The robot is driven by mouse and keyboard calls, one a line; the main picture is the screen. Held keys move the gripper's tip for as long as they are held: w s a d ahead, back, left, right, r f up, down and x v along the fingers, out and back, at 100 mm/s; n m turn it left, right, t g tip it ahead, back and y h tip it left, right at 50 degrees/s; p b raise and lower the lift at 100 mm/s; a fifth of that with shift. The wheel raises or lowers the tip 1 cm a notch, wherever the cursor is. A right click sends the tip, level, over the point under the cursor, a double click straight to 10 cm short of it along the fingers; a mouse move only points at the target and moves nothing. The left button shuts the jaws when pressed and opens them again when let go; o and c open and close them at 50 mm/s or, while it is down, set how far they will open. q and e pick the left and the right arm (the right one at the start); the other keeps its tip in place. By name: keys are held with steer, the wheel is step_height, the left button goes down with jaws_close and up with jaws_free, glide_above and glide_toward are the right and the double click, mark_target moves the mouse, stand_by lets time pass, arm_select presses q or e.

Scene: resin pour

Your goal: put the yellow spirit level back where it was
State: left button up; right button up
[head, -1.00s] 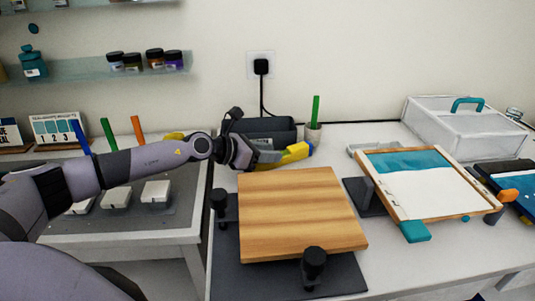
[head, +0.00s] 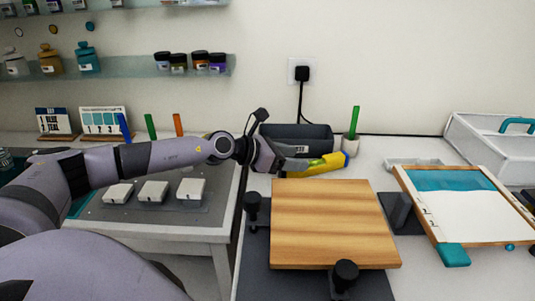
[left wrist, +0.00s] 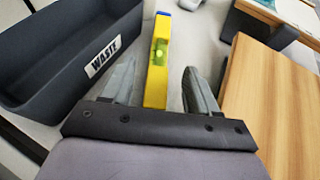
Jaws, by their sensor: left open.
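The yellow spirit level (head: 326,164) lies on the white bench between the dark waste bin and the wooden board. In the left wrist view it (left wrist: 157,72) runs lengthwise away from me, with its green vial facing up. My left gripper (head: 293,164) reaches in from the left at the level's near end. In the left wrist view the gripper (left wrist: 160,88) is open, with one finger on each side of the level. My right gripper is not in view.
The waste bin (left wrist: 55,45) is close on the left and the wooden board (head: 333,222) close on the right. A cup with a green stick (head: 350,146) stands by the level's far end. A framed screen (head: 462,205) is farther right. Black clamp knobs (head: 252,205) stand beside the board.

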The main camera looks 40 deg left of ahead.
arm_select(q)
steer(key=b+v, duration=0.2)
steer(key=v, duration=0.5)
steer(key=shift+s+a+f, duration=0.1)
steer(key=shift+a+f, duration=0.05)
steer(key=shift+s+a+r+b, duration=0.2)
steer(key=shift+s+r+b, duration=0.15)
steer(key=shift+s, duration=0.1)
